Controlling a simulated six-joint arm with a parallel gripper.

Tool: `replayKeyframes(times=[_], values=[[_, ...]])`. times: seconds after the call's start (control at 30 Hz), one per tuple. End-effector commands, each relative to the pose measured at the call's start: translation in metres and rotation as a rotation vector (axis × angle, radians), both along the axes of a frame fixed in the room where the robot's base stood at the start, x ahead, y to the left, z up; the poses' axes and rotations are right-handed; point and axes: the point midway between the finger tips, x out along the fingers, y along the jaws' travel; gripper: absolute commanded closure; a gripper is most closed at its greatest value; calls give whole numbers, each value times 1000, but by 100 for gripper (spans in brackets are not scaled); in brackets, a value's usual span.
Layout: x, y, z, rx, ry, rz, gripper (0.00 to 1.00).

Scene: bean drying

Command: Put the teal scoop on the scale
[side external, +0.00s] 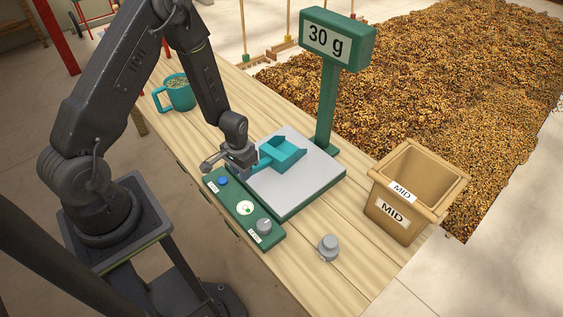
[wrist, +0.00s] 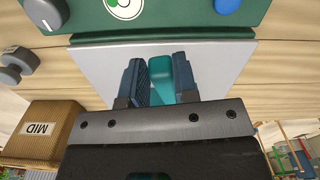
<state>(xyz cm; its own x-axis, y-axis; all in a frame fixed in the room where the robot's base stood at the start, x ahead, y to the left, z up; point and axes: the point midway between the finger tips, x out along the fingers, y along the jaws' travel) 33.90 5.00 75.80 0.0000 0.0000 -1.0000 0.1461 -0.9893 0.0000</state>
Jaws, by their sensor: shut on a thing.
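The teal scoop (side external: 284,154) is over the scale's pale plate (side external: 316,184) in the side view. I cannot tell whether it touches the plate. My gripper (side external: 243,160) is at the plate's left edge, shut on the scoop's handle. In the wrist view, my gripper's two fingers (wrist: 161,82) are on either side of the teal handle (wrist: 162,68), with the plate (wrist: 100,62) beyond. The scale's green display (side external: 337,40) reads 30 g on a post behind the plate. The scoop's far end is hidden in the wrist view.
A green control panel (side external: 233,205) with a blue button and a knob lies along the plate's front. A teal mug of beans (side external: 181,96) stands at the back left.

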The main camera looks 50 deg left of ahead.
Motion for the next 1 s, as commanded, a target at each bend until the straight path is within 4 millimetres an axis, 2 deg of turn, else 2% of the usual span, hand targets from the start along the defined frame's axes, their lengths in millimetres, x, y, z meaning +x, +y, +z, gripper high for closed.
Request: replayKeyframes(times=[0.6,1.0], values=[[1,0,35,0,-3,0,100],[0,0,39,0,-1,0,100]])
